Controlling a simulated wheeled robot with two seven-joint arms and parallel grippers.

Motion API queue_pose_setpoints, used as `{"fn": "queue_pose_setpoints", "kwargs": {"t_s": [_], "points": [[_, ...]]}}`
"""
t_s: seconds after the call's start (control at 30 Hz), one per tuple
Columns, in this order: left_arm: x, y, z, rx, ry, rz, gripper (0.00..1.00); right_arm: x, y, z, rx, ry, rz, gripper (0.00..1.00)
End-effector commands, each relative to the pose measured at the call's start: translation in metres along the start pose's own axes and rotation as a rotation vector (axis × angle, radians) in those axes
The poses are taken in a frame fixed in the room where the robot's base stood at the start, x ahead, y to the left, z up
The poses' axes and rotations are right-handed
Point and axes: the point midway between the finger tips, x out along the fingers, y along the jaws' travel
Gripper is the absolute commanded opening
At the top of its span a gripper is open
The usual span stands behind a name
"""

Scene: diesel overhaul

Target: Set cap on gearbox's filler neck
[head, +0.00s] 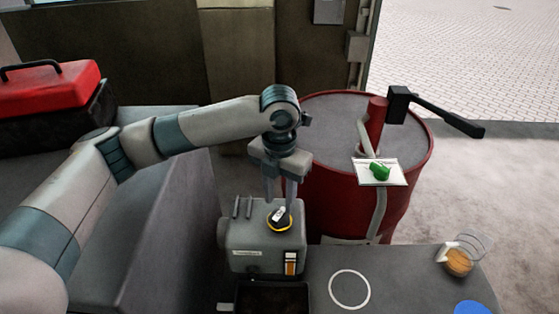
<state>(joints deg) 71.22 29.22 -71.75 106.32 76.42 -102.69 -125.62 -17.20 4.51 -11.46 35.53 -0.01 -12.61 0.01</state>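My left gripper (280,198) points down just above the cap. Its two fingers are apart, with a gap between them, and the cap's pale bar shows just below that gap. I cannot tell whether a fingertip touches the cap. My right gripper is not in view.
A red drum (330,195) with a pump and a green object (379,171) on a white sheet stands behind. A dark tray (272,298) lies in front of the gearbox. A white ring (349,289), a jar with amber contents (459,262) and a blue disc (472,308) are to the right.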

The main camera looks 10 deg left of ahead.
Motion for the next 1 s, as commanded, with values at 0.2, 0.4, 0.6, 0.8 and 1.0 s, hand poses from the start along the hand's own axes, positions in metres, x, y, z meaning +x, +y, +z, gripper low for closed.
{"fn": "queue_pose_setpoints", "kwargs": {"t_s": [0.2, 0.4, 0.6, 0.8, 1.0], "points": [[-0.041, 0.000, 0.001, 0.002, -0.005, 0.001, 0.34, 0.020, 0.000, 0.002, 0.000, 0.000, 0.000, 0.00], [-0.083, -0.001, 0.001, 0.002, -0.005, 0.000, 0.34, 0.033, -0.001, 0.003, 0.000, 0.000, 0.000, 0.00], [-0.114, 0.000, 0.000, 0.000, -0.003, 0.001, 0.34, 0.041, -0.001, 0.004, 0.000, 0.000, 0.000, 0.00], [-0.129, -0.001, 0.000, 0.001, -0.001, 0.000, 0.34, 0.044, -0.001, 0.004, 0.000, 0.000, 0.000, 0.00], [-0.131, 0.000, -0.001, 0.001, 0.000, 0.000, 0.34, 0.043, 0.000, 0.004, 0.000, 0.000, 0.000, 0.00]]}}
